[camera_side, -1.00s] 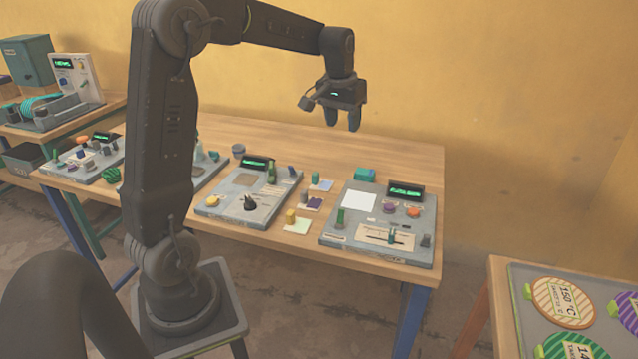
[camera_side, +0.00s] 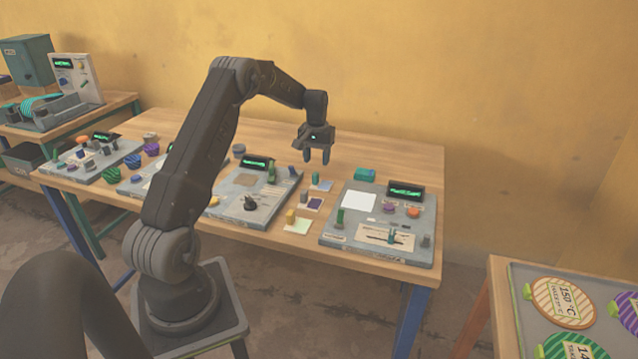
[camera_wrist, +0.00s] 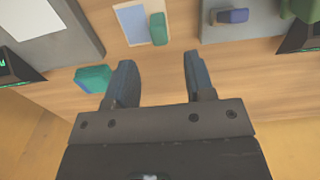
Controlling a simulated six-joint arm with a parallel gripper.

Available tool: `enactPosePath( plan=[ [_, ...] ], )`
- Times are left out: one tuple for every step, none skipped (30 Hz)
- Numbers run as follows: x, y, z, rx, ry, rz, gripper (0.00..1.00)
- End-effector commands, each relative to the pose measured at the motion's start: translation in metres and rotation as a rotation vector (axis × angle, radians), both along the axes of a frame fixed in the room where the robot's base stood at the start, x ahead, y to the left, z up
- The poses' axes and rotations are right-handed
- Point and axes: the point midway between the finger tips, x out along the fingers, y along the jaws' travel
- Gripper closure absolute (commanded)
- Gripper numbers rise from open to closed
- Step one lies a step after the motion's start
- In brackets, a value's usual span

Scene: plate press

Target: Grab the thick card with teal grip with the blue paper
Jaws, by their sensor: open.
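The thick card with the teal grip (camera_side: 315,177) and the blue paper (camera_side: 323,186) lies on the table between two grey panels. In the wrist view its blue paper (camera_wrist: 130,22) lies on a cream card, with the teal-green grip (camera_wrist: 158,29) upright at one edge. My gripper (camera_side: 316,158) is open and empty, pointing down above the table behind that card. In the wrist view the open fingers (camera_wrist: 158,62) straddle bare wood, and the grip shows just beyond the gap between their tips.
Nearer the front are a card with purple paper (camera_side: 314,204) and a card with pale green paper (camera_side: 297,226). A teal block (camera_side: 365,174) stands behind the right panel (camera_side: 340,234). The middle panel (camera_side: 228,208) carries knobs and a display.

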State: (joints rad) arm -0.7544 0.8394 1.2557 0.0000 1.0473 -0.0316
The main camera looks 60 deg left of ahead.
Motion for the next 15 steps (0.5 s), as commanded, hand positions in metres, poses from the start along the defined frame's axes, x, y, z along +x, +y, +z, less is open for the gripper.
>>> enactPosePath(
  plan=[
    [0.000,0.000,-0.006,-0.001,0.001,0.000,0.51],
    [0.000,0.000,-0.008,-0.001,0.001,0.000,0.51],
    [0.000,0.000,-0.010,0.000,0.000,-0.001,0.51],
    [0.000,0.000,-0.011,0.000,0.000,-0.001,0.51],
    [0.000,0.000,-0.013,0.000,0.000,-0.001,0.51],
    [-0.001,-0.001,-0.015,-0.001,0.001,-0.001,0.51],
    [-0.001,-0.001,-0.018,-0.001,0.001,-0.001,0.51],
    [-0.002,-0.002,-0.022,-0.001,0.001,-0.001,0.51],
    [-0.003,-0.002,-0.028,-0.002,0.002,-0.001,0.51],
    [-0.003,-0.003,-0.033,-0.003,0.003,-0.001,0.51],
    [-0.004,-0.003,-0.038,-0.002,0.002,-0.001,0.51],
    [-0.005,-0.004,-0.043,-0.002,0.002,-0.001,0.51],
    [-0.005,-0.004,-0.048,-0.001,0.001,-0.001,0.51],
    [-0.004,-0.003,-0.052,-0.002,0.001,-0.001,0.51],
    [-0.004,-0.003,-0.056,-0.002,0.001,-0.001,0.51]
  ],
)
